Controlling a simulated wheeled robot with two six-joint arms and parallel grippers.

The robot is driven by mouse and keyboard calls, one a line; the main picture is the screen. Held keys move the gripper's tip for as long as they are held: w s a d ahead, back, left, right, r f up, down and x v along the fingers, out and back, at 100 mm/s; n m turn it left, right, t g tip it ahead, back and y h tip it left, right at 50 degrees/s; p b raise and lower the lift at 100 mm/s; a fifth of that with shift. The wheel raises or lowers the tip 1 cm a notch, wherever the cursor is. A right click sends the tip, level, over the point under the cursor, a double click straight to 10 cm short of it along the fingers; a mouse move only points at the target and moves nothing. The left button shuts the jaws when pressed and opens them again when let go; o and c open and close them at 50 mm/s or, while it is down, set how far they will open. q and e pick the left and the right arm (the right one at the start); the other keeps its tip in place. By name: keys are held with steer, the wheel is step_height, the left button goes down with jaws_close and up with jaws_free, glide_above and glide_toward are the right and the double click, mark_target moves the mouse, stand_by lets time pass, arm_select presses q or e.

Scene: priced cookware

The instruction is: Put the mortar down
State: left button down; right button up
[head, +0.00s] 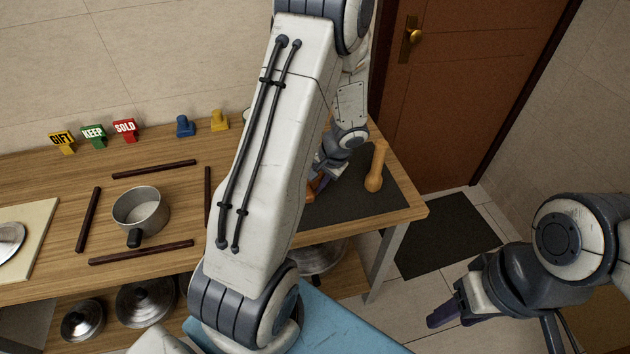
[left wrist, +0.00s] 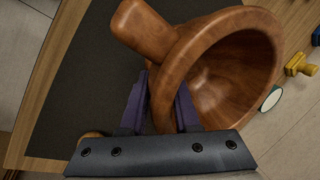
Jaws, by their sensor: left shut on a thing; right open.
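The brown wooden mortar (left wrist: 235,70) fills the upper middle of the left wrist view, its hollow facing up and right. A thick, blunt wooden part (left wrist: 143,28) shows at its upper left; I cannot tell how it joins. My left gripper (left wrist: 160,95) is shut on the mortar's wall. In the head view my left gripper (head: 322,180) is over the dark mat (head: 335,205), and my arm hides most of the mortar. I cannot tell whether the mortar touches the mat. My right gripper (head: 440,316) is open and empty, over the floor at the lower right.
A wooden pestle (head: 375,167) stands on the mat's right part, close to my left gripper. A saucepan (head: 141,212) sits among dark strips on the left. GIFT (head: 62,141), KEEP (head: 94,135) and SOLD (head: 125,129) signs and blue (head: 185,126) and yellow (head: 219,121) pieces line the back.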

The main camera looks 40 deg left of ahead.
arm_select(q)
steer(key=c, duration=0.6)
jaws_free()
steer(key=shift+c, duration=0.2)
steer(key=p+v, duration=0.1)
steer(key=v, duration=1.1)
steer(key=s+d+r+m+h, duration=0.1)
steer(key=s+d+r+m, duration=0.15)
steer(key=d, duration=0.35)
steer(key=s+d+r+m+h, duration=0.1)
steer(key=s+d+r, duration=0.15)
steer(key=d, duration=0.45)
steer(key=s+d+m+h, duration=0.1)
steer(key=s+d+m, duration=0.1)
steer(key=s+d, duration=0.3)
steer(key=s+d+r+m+h, duration=0.1)
steer(key=s+d, duration=0.4)
steer(key=s, duration=0.6)
steer(key=shift+d+r+m+h, duration=0.4)
steer(key=shift+m+h, duration=0.2)
steer(key=shift+m, duration=0.15)
